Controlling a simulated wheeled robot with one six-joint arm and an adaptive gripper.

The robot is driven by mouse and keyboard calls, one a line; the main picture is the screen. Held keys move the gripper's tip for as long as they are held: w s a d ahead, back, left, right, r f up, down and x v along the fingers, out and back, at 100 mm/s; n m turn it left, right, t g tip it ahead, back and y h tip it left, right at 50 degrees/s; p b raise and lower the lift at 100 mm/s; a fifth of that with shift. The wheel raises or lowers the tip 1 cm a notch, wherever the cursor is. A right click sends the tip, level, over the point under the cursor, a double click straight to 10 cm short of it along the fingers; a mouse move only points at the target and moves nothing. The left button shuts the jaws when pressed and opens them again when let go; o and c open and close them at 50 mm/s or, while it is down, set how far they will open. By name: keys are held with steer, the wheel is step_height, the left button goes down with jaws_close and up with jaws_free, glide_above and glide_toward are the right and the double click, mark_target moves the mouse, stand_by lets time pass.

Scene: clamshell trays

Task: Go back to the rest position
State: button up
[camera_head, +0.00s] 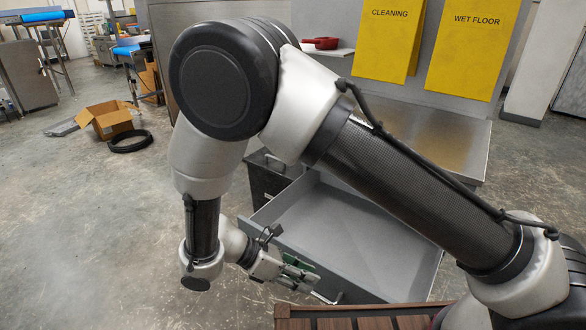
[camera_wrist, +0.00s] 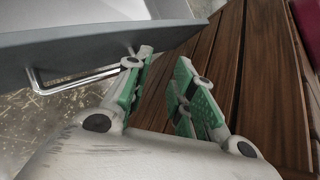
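My gripper (camera_head: 297,277) is low in front of the open grey drawer (camera_head: 345,225) in the head view. In the wrist view, my gripper (camera_wrist: 163,75) has its two green-padded fingers apart with nothing between them. The drawer's metal handle (camera_wrist: 75,82) lies to the left of the left finger, outside the gap. The handle's far end is close to that finger; I cannot tell if they touch. The drawer (camera_wrist: 60,50) is pulled out and looks empty in the part that shows. My arm hides part of it in the head view.
A slatted wooden surface (camera_head: 350,322) is at the bottom, close to my gripper. A metal worktop (camera_head: 430,135) with yellow signs (camera_head: 475,45) stands behind the drawer. A dark bin (camera_head: 268,178) stands left of the drawer. The floor at left is clear near my arm; a cardboard box (camera_head: 108,118) lies farther back.

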steer(key=w+d+r+m+g+y, duration=0.15)
steer(key=d+r+m+y, duration=0.25)
steer(key=d+r+m, duration=0.5)
steer(key=w+d+r+m+g+y, duration=0.1)
steer(key=w+d+r+m+y, duration=0.4)
steer(key=r, duration=0.7)
steer(key=s+d+r+m+t+y, duration=0.1)
steer(key=s+d+r+m+t, duration=0.2)
steer(key=d, duration=0.7)
steer(key=s+d+r+m+t, duration=0.4)
steer(key=s+d+r, duration=0.3)
steer(key=d+r, duration=0.3)
steer(key=shift+r+m+y, duration=0.25)
steer(key=shift+m+y, duration=0.15)
steer(key=shift+m, duration=0.4)
